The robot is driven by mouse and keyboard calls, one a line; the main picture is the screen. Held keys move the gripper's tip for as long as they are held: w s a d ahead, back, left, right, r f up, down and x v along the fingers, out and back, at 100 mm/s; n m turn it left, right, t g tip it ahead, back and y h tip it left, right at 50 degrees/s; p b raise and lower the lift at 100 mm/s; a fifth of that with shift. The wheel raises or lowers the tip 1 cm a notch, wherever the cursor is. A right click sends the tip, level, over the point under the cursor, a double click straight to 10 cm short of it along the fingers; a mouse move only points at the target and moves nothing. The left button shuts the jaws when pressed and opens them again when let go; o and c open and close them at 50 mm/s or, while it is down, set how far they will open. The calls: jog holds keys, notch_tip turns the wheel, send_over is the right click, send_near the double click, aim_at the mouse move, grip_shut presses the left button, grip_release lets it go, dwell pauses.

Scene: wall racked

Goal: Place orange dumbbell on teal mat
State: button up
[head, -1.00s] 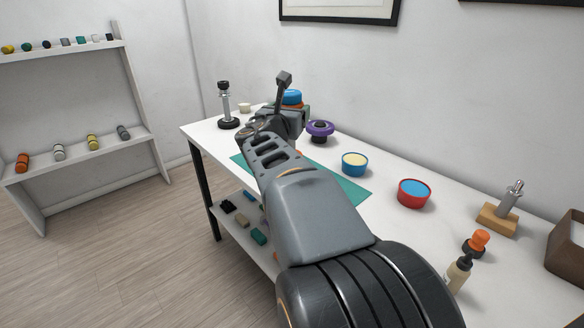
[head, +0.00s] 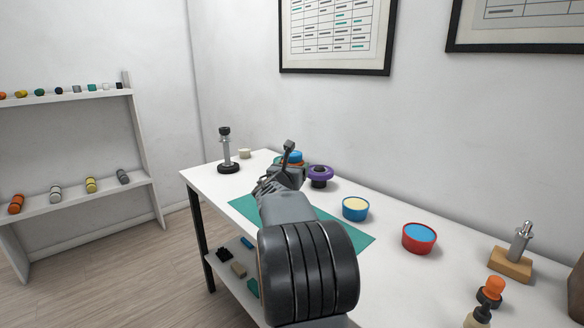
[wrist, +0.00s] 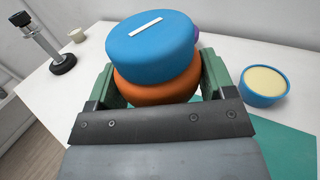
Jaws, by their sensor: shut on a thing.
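My gripper (head: 290,165) is shut on a round orange thing with a flat blue top (wrist: 152,38). The blue top has a short white stripe, and the orange body (wrist: 155,85) sits between the green fingers in the wrist view. I cannot make out a dumbbell handle; its underside is hidden. In the head view only its blue top and a little orange show past my gripper. The teal mat (head: 343,233) lies flat on the white table, partly hidden by my arm. My gripper is near the mat's far end; its height above the table is unclear.
A purple and black piece (head: 320,174) stands just right of my gripper. A blue tub (head: 355,209) stands at the mat's back edge, with a red tub (head: 419,239) further right. A dark-based stand (head: 228,168) is at the table's far left. The mat's right part is clear.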

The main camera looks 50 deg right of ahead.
jog(key=shift+w+d+f+b, duration=0.15)
jog(key=shift+d+f+b, duration=0.1)
jog(key=shift+f, duration=0.45)
jog(key=shift+w+d+f+b, duration=0.1)
jog(key=shift+f+b, duration=0.1)
jog(key=shift+f, duration=0.95)
jog(key=shift+f, duration=0.15)
jog(key=o, duration=1.4)
jog(key=shift+f+b, duration=0.25)
jog(key=shift+b, duration=0.05)
jog(key=o, duration=0.4)
jog(key=shift+r, duration=0.1)
jog(key=shift+o, duration=0.2)
jog(key=shift+r, duration=0.1)
